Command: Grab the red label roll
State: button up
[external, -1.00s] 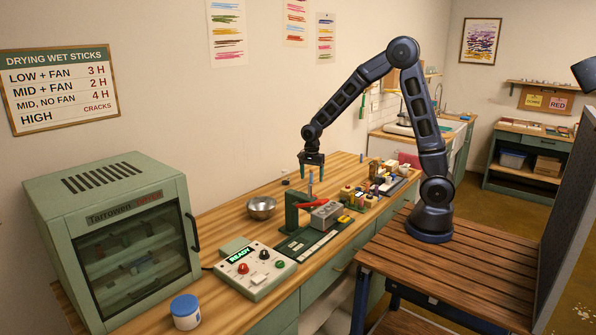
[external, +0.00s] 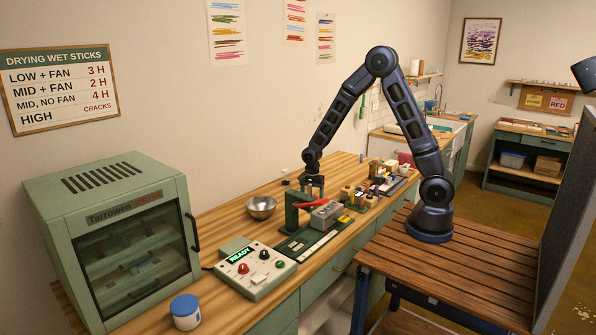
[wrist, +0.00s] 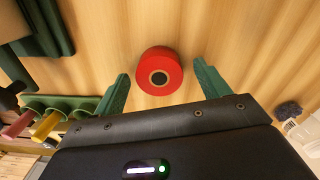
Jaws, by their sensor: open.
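The red label roll (wrist: 174,84) shows in the wrist view as a red disc with a dark centre hole on the wood table. My gripper (wrist: 161,68) is open, with one green finger on either side of the roll and gaps between roll and fingers. I cannot tell how high the fingertips are above the table. In the external view my gripper (external: 314,190) hangs low behind the green press, which partly hides its fingers. I cannot make out the roll there.
The green press (external: 291,212) with a red lever stands close to my gripper. A metal bowl (external: 261,207) is to its left. In the wrist view, pink and yellow sticks (wrist: 46,124) lie in green holders left of the fingers.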

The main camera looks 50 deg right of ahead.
jog(key=shift+f, duration=0.25)
jog(key=shift+c, duration=0.4)
jog(key=c, duration=1)
